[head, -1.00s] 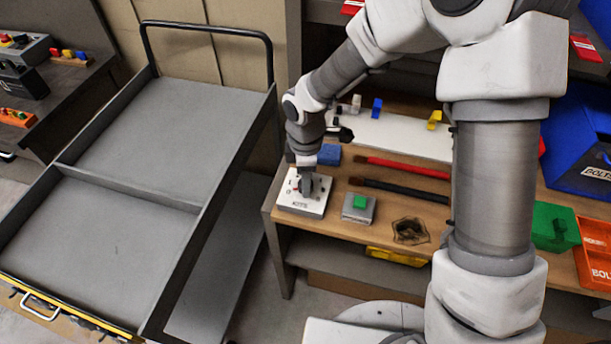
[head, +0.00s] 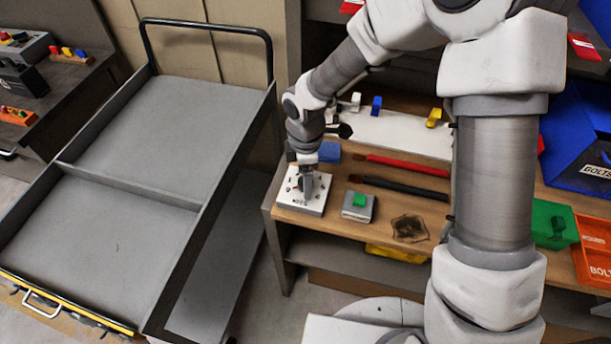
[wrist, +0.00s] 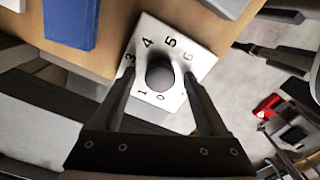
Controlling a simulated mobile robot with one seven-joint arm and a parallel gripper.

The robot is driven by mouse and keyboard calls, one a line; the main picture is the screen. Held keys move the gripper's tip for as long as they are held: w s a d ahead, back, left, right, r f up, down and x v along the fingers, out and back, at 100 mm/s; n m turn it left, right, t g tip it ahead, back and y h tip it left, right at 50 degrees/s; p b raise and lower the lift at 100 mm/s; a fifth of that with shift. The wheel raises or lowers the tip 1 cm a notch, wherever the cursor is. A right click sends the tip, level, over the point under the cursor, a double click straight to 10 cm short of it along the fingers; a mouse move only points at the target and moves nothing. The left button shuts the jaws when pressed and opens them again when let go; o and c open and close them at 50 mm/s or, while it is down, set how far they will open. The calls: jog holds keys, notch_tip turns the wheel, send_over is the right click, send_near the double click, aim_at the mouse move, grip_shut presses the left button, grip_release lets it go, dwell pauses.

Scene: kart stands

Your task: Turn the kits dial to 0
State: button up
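The kits dial is a dark round knob (wrist: 160,76) on a white square box (head: 318,207) near the left end of the wooden bench. In the wrist view numbers ring the knob; 3, 4, 5 and 6 lie on the far side, 1 and 0 on the near side. I cannot make out a pointer mark on the knob. My gripper (wrist: 160,80) points down over the box. Its two fingers stand apart, one on each side of the knob, with gaps visible. In the head view my gripper (head: 307,184) hides part of the box top.
A grey box with a green button (head: 358,200) stands just right of the dial box. A blue block (head: 330,152) lies behind it. Red (head: 405,165) and black (head: 405,189) bars lie further right. A grey cart (head: 125,230) stands to the left.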

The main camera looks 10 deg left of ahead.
notch_tip(320, 180, up, 18)
jog(key=p, duration=0.1)
jog(key=shift+f+p, duration=0.25)
jog(key=shift+p, duration=0.1)
dwell(0.5)
